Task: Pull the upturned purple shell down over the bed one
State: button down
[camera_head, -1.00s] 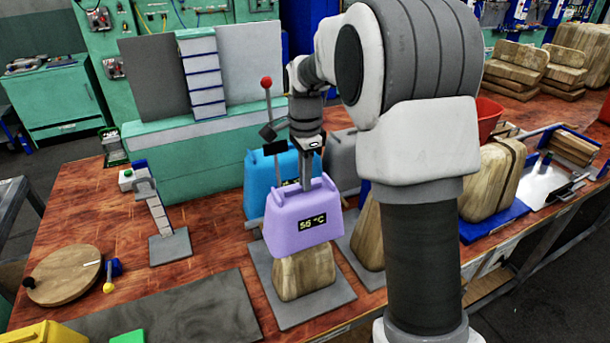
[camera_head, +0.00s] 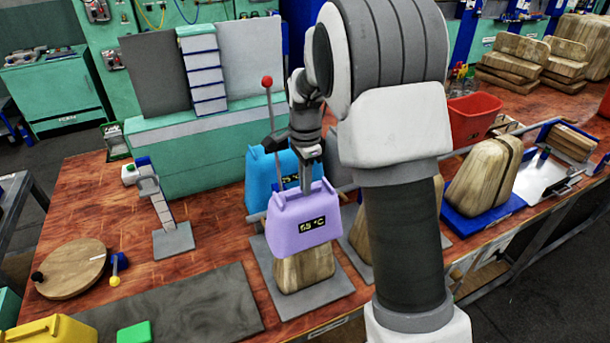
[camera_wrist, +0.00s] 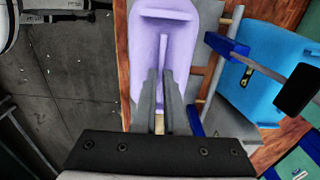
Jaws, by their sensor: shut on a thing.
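The block stands on a grey base plate (camera_head: 335,292). My gripper (camera_head: 307,186) is shut on the purple shell at its top, coming from above and behind. Whether the rim touches the block cannot be told.
A wooden block on a blue base (camera_head: 480,229) stands right of my arm. A wooden disc (camera_head: 70,270) and a grey mat (camera_head: 190,308) lie to the left.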

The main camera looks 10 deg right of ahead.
notch_tip(320, 180, down, 15)
jog(key=b, duration=1)
jog(key=shift+f, duration=0.15)
jog(key=shift+f+b, duration=0.6)
jog(key=shift+b, duration=0.05)
jog(key=c, duration=0.9)
grip_release()
jog(key=shift+r, duration=0.15)
notch_tip(320, 180, up, 16)
jog(key=shift+r+p, duration=0.1)
jog(key=shift+p, duration=0.25)
jog(key=shift+r, duration=0.5)
